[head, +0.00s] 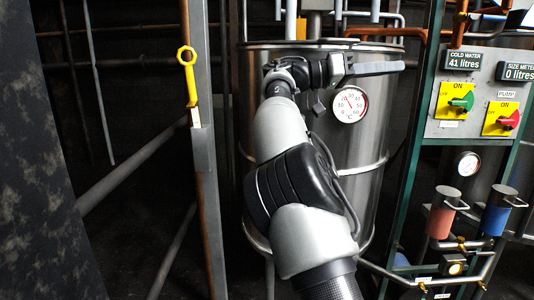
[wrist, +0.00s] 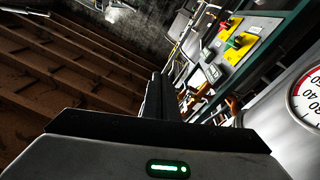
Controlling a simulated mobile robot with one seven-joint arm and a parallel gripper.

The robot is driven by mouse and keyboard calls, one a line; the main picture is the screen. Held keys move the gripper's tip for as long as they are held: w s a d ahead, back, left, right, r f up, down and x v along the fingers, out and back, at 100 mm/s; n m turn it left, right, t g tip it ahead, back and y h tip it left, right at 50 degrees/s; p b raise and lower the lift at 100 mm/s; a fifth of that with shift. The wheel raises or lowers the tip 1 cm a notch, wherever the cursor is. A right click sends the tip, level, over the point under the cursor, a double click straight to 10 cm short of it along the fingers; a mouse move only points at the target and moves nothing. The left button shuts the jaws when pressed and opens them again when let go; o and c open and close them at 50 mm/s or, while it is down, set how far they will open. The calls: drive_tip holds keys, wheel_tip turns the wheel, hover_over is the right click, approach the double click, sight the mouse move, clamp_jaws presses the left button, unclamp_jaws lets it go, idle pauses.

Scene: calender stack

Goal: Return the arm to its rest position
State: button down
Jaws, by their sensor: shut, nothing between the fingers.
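My arm rises from the bottom of the head view and stretches up in front of the steel tank (head: 375,110). My gripper (head: 400,67) points right, near the tank's upper right edge, and is shut with nothing in it. In the wrist view the dark fingers of my gripper (wrist: 157,92) lie together in the middle of the picture. A round temperature dial (head: 350,104) on the tank shows just below the gripper. I cannot tell the exact gap between gripper and tank.
A green-framed control panel (head: 440,130) with a green switch (head: 460,100) and a red switch (head: 502,120) stands at right. Red (head: 441,217) and blue (head: 495,215) canisters sit below. A brown post with a yellow wrench-like handle (head: 188,75) stands left. Pipes run above the tank.

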drive_tip(key=s+d+f+n+y, duration=0.3)
drive_tip(key=s+d+f+y, duration=0.3)
drive_tip(key=d, duration=0.5)
drive_tip(key=s+f+n+t+y, duration=0.2)
drive_tip(key=s+f+y, duration=0.25)
drive_tip(key=f, duration=0.45)
drive_tip(key=s+a+f+n+t+y, duration=0.2)
drive_tip(key=s+a+f+n+y, duration=0.25)
drive_tip(key=s+a+f, duration=0.6)
drive_tip(key=s+a+f+n+t+y, duration=0.2)
drive_tip(key=s+a+f+n+y, duration=0.4)
drive_tip(key=s+a, duration=0.75)
wheel_tip(320, 180, up, 23)
drive_tip(key=m+h+p, duration=0.1)
drive_tip(key=p, duration=2.2)
drive_tip(key=shift+w+a+h, duration=0.25)
drive_tip(key=shift+h, duration=0.05)
drive_tip(key=shift+f, duration=0.1)
